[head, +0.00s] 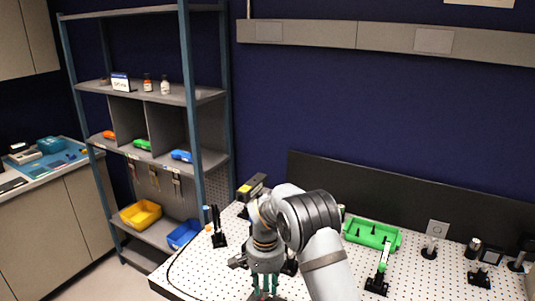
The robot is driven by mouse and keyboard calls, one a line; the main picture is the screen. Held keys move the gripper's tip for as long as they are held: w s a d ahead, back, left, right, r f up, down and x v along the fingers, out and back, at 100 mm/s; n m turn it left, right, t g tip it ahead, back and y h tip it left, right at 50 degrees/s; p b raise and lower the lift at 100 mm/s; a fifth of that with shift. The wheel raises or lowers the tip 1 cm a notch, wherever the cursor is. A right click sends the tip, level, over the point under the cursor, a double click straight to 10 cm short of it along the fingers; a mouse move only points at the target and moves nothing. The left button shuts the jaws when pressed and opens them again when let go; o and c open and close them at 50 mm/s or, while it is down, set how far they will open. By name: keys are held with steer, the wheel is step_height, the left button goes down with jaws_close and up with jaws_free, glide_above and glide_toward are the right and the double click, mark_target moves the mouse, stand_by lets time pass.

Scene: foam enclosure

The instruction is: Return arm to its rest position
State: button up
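My arm reaches over the white perforated table from the lower right of the head view, bent at the elbow. My gripper (265,284) points down near the table's front edge, with teal fingers close to the bottom of the picture. The fingertips are small and partly cut by dark parts around them, so I cannot tell whether they are apart or closed. I see no object clearly held in them.
A green tray (372,234) and several black post mounts stand on the perforated table (440,276). A dark panel (400,204) runs behind it. A shelf rack (190,120) with a yellow bin (141,214) and blue bin (184,234) stands left.

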steer(key=shift+f+m+p, duration=0.35)
steer(key=shift+m+p, duration=0.35)
steer(key=shift+p, duration=0.2)
steer(key=shift+f, duration=0.1)
steer(key=shift+f, duration=0.1)
